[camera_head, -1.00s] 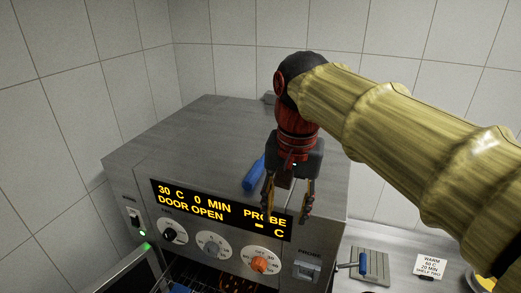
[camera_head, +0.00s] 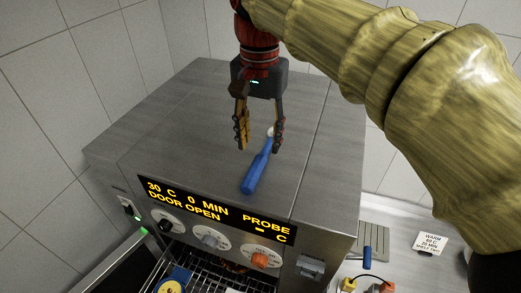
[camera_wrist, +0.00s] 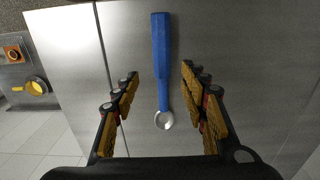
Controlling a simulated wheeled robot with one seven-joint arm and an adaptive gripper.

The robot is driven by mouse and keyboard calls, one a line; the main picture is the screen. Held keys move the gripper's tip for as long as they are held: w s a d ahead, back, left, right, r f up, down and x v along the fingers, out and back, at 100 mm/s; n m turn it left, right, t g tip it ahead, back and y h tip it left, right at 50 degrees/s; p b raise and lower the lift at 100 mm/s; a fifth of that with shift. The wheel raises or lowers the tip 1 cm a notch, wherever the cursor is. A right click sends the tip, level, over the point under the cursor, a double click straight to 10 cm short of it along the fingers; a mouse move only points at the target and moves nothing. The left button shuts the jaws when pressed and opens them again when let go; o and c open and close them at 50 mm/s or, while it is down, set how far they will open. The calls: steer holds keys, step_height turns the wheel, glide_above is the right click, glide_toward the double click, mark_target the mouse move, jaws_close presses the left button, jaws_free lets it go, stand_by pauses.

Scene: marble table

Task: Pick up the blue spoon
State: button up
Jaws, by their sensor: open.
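The blue spoon (camera_head: 257,170) lies on the flat metal top of the oven-like appliance (camera_head: 190,120). Its blue handle points toward the front panel and its pale bowl toward the back. In the wrist view the spoon (camera_wrist: 161,65) lies lengthwise between the two finger lines, with the handle reaching past the fingertips and the silver bowl (camera_wrist: 164,120) nearer my palm. My gripper (camera_head: 260,148) is open and empty, pointing down over the spoon. The fingers (camera_wrist: 160,78) stand on either side of the spoon without visible contact. The exact height above the surface is hard to tell.
The appliance's front has a lit display reading DOOR OPEN (camera_head: 215,212), knobs and an open door with a wire rack (camera_head: 205,265) below. A counter with a grooved plate (camera_head: 371,240) and a sign (camera_head: 431,243) is at right. Tiled walls stand behind.

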mark_target(257, 162)
steer(key=shift+s+f, duration=0.45)
steer(key=shift+f, duration=0.35)
steer(key=f, duration=0.3)
steer(key=f+p, duration=0.1)
steer(key=shift+w+a+f, duration=0.2)
steer(key=shift+w+a, duration=0.05)
steer(key=shift+a, duration=0.1)
steer(key=shift+s+f, duration=0.15)
steer(key=shift+f, duration=0.2)
steer(key=shift+c, duration=0.4)
jaws_close()
